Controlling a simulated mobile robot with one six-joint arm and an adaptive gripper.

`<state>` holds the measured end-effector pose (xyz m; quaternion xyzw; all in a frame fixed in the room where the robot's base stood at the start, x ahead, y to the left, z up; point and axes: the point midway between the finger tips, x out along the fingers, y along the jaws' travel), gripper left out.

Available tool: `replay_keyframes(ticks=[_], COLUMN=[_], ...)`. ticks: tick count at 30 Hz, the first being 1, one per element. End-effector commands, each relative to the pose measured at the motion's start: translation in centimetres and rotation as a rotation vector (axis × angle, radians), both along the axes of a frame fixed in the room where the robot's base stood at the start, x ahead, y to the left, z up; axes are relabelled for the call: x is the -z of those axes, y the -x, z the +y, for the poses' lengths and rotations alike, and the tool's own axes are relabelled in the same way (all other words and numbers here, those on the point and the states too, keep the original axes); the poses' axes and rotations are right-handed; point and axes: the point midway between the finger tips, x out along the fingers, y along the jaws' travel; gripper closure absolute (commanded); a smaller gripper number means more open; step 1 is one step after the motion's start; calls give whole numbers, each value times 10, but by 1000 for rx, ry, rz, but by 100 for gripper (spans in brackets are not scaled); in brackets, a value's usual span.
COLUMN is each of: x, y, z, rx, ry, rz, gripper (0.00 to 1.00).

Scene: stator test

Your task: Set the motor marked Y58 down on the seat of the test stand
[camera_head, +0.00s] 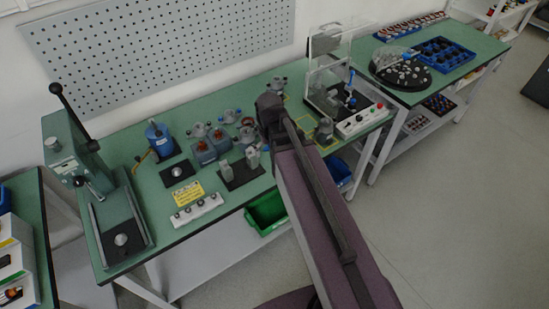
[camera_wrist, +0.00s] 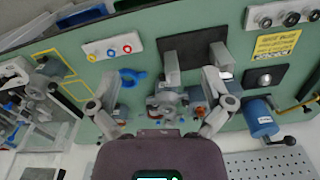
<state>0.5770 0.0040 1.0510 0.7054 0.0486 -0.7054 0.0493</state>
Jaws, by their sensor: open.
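Several grey motors stand on the green bench, one at the yellow floor lines (camera_head: 325,129) and others left of my arm (camera_head: 230,116). I cannot read Y58 on any. The test stand, with a clear guard (camera_head: 328,60) and a blue lever, is at the bench's right; its seat is not clear to see. In the wrist view my gripper (camera_wrist: 161,112) is open, its two fingers apart, with a grey motor (camera_wrist: 165,97) in view between them. I cannot tell whether they touch it. In the head view my arm hides the gripper.
A lever press (camera_head: 85,170) stands at the left end. A black plate with grey posts (camera_head: 240,180), a yellow label (camera_head: 188,193) and a blue device (camera_head: 160,138) crowd the middle. A pegboard (camera_head: 160,50) is behind. A green bin (camera_head: 266,213) sits below the bench.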

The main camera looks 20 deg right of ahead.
Motion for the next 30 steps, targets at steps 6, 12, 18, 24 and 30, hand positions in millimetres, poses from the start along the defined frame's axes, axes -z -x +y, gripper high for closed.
replay_keyframes(ticks=[6, 12, 18, 24, 30], x=[0, 0, 3, 17, 17], y=[40, 40, 40, 39, 39], z=[-5, -5, -5, -5, -5], rx=[131, 142, 140, 139, 139], ry=[0, 0, 0, 0, 0], rz=[0, 0, 0, 0, 0], gripper=[0, 0, 0, 0, 0])
